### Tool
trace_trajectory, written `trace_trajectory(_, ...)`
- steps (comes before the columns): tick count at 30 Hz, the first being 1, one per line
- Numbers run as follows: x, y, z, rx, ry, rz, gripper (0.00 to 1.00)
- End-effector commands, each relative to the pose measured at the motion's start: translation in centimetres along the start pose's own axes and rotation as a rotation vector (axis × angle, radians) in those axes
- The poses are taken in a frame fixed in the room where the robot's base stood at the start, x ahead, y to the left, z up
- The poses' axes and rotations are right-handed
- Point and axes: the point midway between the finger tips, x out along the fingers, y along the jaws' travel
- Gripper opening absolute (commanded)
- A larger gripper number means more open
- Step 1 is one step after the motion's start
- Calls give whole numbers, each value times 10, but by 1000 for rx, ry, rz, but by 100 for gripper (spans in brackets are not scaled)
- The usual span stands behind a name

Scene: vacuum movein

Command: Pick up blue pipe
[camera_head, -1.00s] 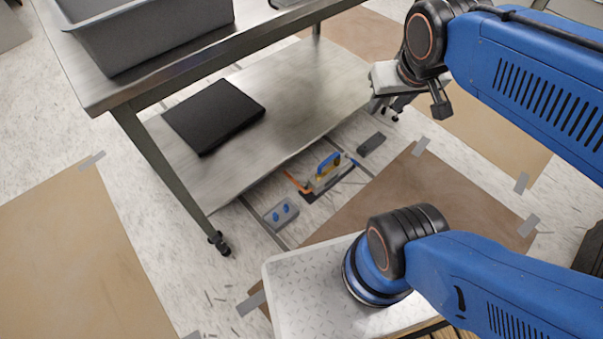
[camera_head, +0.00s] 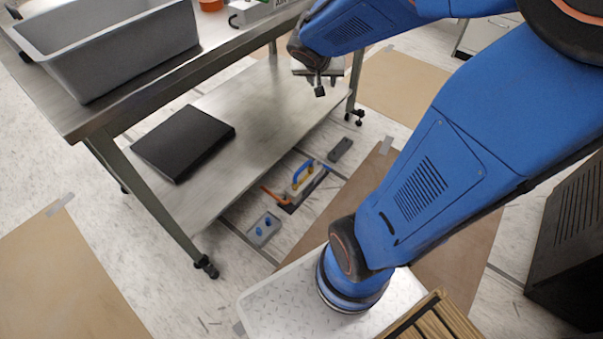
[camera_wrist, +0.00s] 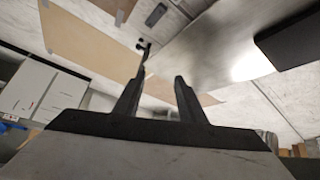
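No separate blue pipe can be told for sure. On the floor by the near edge of the metal table's lower shelf lies a tool-like item with an arched blue handle (camera_head: 303,172). It has a yellow part, an orange strip and a thin dark blue strip at its sides. My gripper (camera_head: 320,84) is above the far right end of the lower shelf, well apart from this item. In the wrist view its two dark fingers (camera_wrist: 161,84) stand apart with nothing between them. The blue-handled item does not show in the wrist view.
The metal table's lower shelf (camera_head: 255,115) holds a flat black box (camera_head: 183,142). A grey bin (camera_head: 110,48) stands on the tabletop. A small grey block with blue knobs (camera_head: 264,228) and a dark grey block (camera_head: 340,149) lie on the floor. A black cabinet (camera_head: 570,240) stands at right.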

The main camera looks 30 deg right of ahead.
Motion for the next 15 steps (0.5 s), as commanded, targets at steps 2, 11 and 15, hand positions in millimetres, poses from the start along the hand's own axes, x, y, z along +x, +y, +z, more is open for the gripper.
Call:
trace_trajectory(2,23,-5,-7,33,5,3,37)
trace_trajectory(11,105,-30,-15,165,-7,-43,37)
trace_trajectory(15,144,-42,-6,226,-48,-75,37)
